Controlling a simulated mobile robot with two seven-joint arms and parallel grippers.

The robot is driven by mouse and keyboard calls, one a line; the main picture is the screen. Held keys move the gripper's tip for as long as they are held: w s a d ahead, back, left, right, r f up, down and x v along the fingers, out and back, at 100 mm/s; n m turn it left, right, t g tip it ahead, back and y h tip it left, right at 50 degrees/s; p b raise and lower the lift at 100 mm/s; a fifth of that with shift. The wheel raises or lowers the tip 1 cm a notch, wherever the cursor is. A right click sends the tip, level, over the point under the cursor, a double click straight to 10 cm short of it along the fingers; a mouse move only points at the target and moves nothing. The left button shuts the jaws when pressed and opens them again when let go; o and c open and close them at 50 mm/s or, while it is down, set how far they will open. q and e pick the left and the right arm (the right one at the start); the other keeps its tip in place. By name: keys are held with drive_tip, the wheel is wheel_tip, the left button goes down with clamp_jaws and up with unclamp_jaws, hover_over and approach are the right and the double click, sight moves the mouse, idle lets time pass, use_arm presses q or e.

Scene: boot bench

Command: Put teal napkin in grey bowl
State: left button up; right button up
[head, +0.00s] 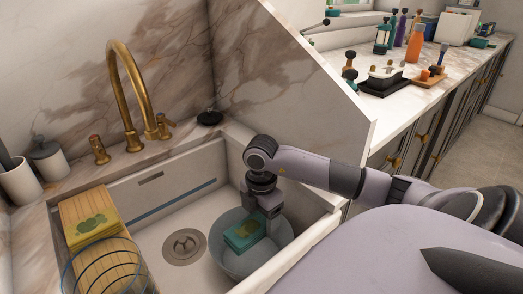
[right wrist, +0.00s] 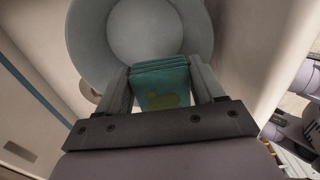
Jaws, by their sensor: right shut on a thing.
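The teal napkin (head: 245,233) is a folded stack with a yellow-green print. My right gripper (head: 264,212) points down into the sink and is shut on the napkin. In the right wrist view the napkin (right wrist: 161,86) sits between the two fingers (right wrist: 162,84). The grey bowl (head: 283,236) stands in the sink at its right side. The napkin overlaps the bowl's opening; whether it touches the bowl's inside I cannot tell. The bowl (right wrist: 92,45) also shows beyond the napkin in the right wrist view. My left gripper is not in view.
The white sink (head: 178,209) has a drain (head: 184,246) left of the bowl. A yellow-green napkin (head: 93,229) lies on a wooden board (head: 84,206), near a wire basket (head: 108,272). A brass faucet (head: 133,90) stands behind. The sink's right wall (head: 300,250) is close to the bowl.

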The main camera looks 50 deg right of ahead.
drive_tip(key=shift+f, duration=2.2)
drive_tip(key=shift+f, duration=0.1)
drive_tip(key=shift+f+b, duration=0.5)
drive_tip(key=shift+b, duration=0.05)
drive_tip(key=o, duration=1)
drive_tip(key=p, duration=0.2)
approach(262, 234)
drive_tip(key=w+d+f, duration=0.2)
drive_tip(key=shift+w+d+f, duration=0.25)
drive_tip(key=shift+w+d, duration=0.15)
drive_tip(key=shift+r, duration=0.4)
